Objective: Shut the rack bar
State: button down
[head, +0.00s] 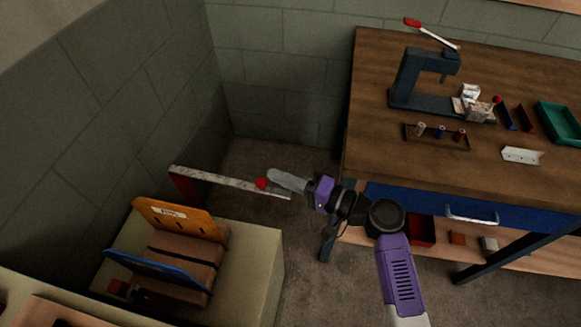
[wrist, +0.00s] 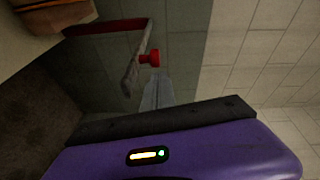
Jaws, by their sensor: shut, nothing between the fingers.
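The rack bar (head: 222,181) is a worn pale bar with a red knob (head: 261,183). It reaches right from a red post (head: 185,188) behind the rack and stands out over open floor, apart from the rack's front. My gripper (head: 272,176) is shut and empty, its tips right beside the knob. In the wrist view the bar (wrist: 132,78) and the red knob (wrist: 150,58) lie just beyond my fingertips (wrist: 157,80). I cannot tell whether the fingers touch the knob.
The cream rack (head: 255,250) holds an orange panel (head: 180,218), a blue panel (head: 160,272) and brown blocks between them. A workbench (head: 370,130) with a press (head: 415,80) and a blue drawer (head: 420,200) stands at right. Grey block walls close off the corner behind the bar.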

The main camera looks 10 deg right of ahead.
jog(key=shift+s+a, duration=0.15)
jog(key=shift+s, duration=0.05)
dwell(0.3)
